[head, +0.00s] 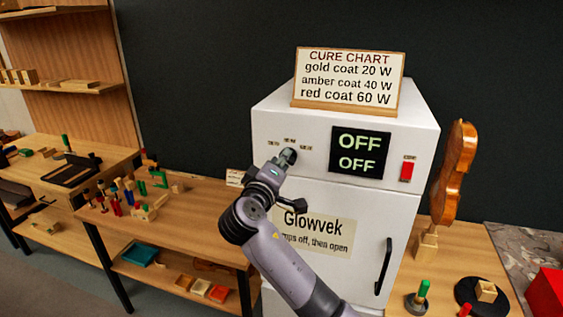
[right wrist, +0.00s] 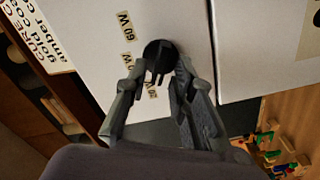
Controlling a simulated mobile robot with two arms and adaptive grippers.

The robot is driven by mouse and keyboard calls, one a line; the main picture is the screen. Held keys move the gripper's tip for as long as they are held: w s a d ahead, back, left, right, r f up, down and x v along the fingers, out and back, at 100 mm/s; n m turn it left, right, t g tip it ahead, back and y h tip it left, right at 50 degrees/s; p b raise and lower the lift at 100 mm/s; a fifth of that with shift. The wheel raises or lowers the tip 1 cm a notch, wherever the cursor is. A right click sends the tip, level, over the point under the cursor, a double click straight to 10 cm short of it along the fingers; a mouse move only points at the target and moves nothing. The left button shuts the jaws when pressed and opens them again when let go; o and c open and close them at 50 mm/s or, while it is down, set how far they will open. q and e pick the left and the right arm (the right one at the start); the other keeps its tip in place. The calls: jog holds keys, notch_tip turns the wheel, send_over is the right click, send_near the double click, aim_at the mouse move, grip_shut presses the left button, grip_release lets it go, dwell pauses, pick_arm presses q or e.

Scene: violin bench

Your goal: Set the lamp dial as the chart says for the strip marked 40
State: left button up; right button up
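The lamp dial (right wrist: 160,57) is a dark round knob on the white cabinet's front (head: 345,215). Around it are labels; 60 W (right wrist: 125,27) and 20 W (right wrist: 151,91) show in the right wrist view. Where the dial points is unclear. My right gripper (head: 288,157) is at the dial, its fingers closed in on both sides of the knob. The cure chart (head: 348,78) on top reads gold coat 20 W, amber coat 40 W, red coat 60 W. The display (head: 360,152) reads OFF twice. I cannot make out a strip marked 40. My left gripper is out of view.
A red switch (head: 407,171) sits right of the display. The door has a dark handle (head: 383,266). A violin body (head: 455,175) stands at the right. Small coloured pieces (head: 125,195) crowd the left bench, and a small white card (head: 235,177) is by the cabinet.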

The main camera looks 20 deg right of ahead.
jog(key=shift+o, duration=0.4)
jog(key=v, duration=1.2)
